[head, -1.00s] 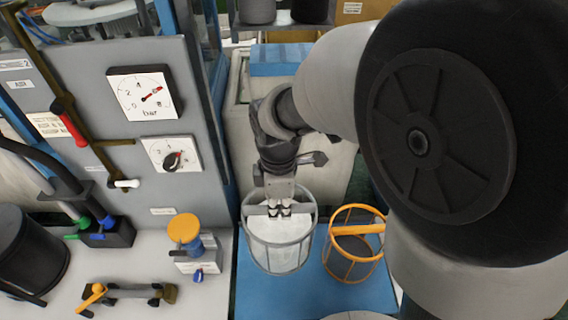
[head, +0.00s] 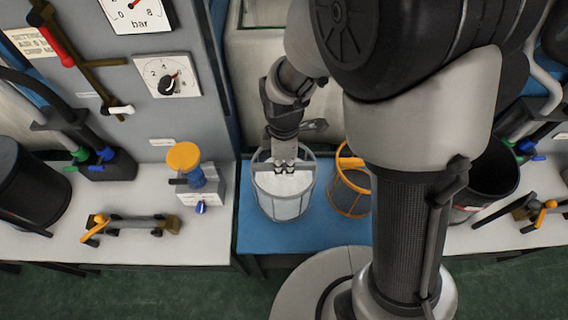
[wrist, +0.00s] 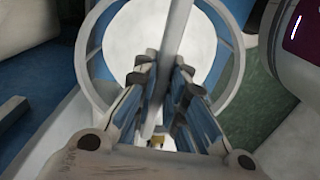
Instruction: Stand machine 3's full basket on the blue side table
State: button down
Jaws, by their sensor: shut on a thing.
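A grey wire-framed basket (head: 282,206) full of something white hangs or stands upright at the blue side table (head: 252,228), in the head view. My gripper (head: 285,167) is shut on the bar across its top. I cannot tell whether the basket's base touches the table. In the wrist view the bar runs between the fingers of my gripper (wrist: 160,72), with the round grey rim (wrist: 87,72) and white contents (wrist: 150,38) below.
An orange-framed basket (head: 349,192) stands close on the right, partly behind my arm. A grey machine panel (head: 190,50) rises on the left, over a pale bench (head: 150,250) with an orange-topped device (head: 184,157). A dark bin (head: 495,172) is at the right.

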jog(key=c, duration=2.1)
grip_release()
jog(key=shift+f, duration=0.15)
jog(key=o, duration=0.5)
jog(key=shift+c, duration=0.2)
notch_tip(320, 180, up, 12)
jog(key=p, duration=0.4)
jog(key=s+d+r+m+t, duration=0.4)
jog(key=s+d+r+m, duration=0.7)
jog(key=s+r+m, duration=0.3)
jog(key=m, duration=0.3)
jog(key=shift+s+d+r+m+t, duration=0.25)
jog(key=shift+d+m+t, duration=0.05)
jog(key=shift+d, duration=0.05)
